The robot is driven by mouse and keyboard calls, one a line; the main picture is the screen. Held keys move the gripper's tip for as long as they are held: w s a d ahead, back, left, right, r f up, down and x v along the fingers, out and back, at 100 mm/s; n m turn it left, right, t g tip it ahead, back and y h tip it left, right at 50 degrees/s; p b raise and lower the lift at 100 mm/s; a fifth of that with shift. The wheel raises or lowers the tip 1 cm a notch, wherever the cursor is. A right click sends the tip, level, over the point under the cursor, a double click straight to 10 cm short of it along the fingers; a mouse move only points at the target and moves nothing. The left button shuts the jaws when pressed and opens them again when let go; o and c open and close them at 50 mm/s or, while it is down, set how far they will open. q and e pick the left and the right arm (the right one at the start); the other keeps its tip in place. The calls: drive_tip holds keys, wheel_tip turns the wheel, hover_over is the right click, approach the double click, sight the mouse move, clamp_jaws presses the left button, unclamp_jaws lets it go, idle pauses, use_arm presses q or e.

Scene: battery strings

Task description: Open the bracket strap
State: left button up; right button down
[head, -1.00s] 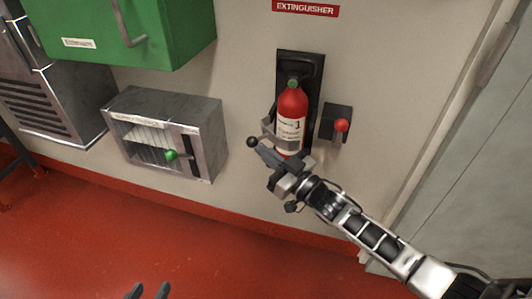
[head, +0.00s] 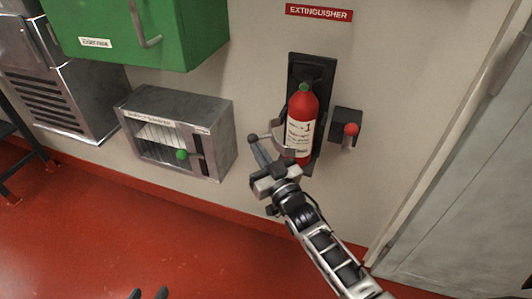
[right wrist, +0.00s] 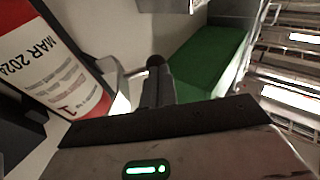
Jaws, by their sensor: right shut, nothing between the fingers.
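The red fire extinguisher (head: 301,118) stands upright in its black wall bracket (head: 327,68). The grey bracket strap (head: 278,128) shows at its left side, with a lever arm ending in a black ball knob (head: 253,138) that points left. My right gripper (head: 257,150) is shut and empty, its fingertips close beside the knob and left of the extinguisher. In the right wrist view the fingers (right wrist: 158,88) lie just below the black knob (right wrist: 155,61); I cannot tell whether they touch it.
A red-knobbed lever box (head: 346,128) is mounted right of the extinguisher. A grey wall box (head: 215,140) with a green knob is to the left, below a green cabinet (head: 140,30). A door (head: 455,170) is at the right. The red floor is clear.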

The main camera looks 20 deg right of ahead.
drive_tip(key=w+a+b, duration=0.2)
drive_tip(key=w+a, duration=0.1)
drive_tip(key=w, duration=0.2)
drive_tip(key=shift+w, duration=0.15)
idle(0.8)
